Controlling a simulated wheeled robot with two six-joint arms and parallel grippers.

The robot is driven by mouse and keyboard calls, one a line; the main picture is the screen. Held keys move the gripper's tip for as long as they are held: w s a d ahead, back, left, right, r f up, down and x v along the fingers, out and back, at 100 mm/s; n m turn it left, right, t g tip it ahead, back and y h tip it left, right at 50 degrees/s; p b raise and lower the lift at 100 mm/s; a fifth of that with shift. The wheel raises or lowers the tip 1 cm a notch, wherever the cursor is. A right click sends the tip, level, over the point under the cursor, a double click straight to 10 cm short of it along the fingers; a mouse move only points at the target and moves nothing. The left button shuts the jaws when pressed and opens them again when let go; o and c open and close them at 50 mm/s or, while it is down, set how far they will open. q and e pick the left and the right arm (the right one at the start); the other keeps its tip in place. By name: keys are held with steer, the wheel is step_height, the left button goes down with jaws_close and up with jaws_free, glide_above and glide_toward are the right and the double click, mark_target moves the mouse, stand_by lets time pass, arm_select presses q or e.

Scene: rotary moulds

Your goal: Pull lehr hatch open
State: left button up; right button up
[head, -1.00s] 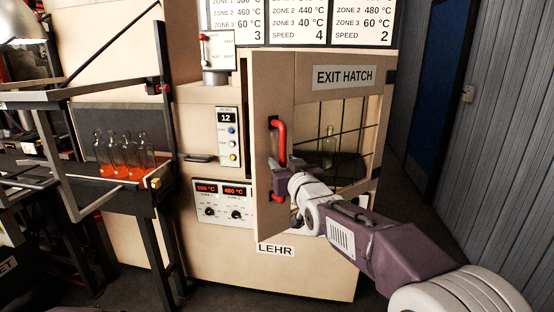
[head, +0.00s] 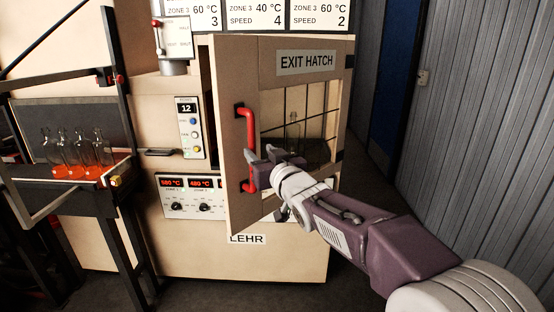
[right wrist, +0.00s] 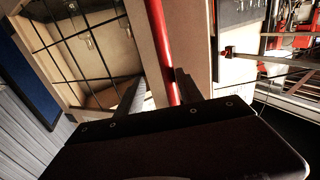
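The lehr's exit hatch (head: 306,64) is a tan framed door with a barred window, standing ajar with a dark gap along its left side. Its red handle (head: 249,130) is upright on the left frame; in the right wrist view it is a red bar (right wrist: 162,45). My right gripper (head: 262,167) is at the lower part of the handle. In the right wrist view its fingers (right wrist: 157,95) stand apart on either side of the bar, with a gap at the left finger. My left gripper is not in view.
A control panel (head: 190,127) and temperature displays (head: 191,184) are on the lehr's front. A grey ribbed wall (head: 480,110) is at the right; dark floor lies between.

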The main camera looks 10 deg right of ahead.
steer(key=s+d+p, duration=0.2)
steer(key=s+d, duration=0.1)
steer(key=s, duration=0.1)
steer(key=shift+d, duration=0.25)
stand_by(0.3)
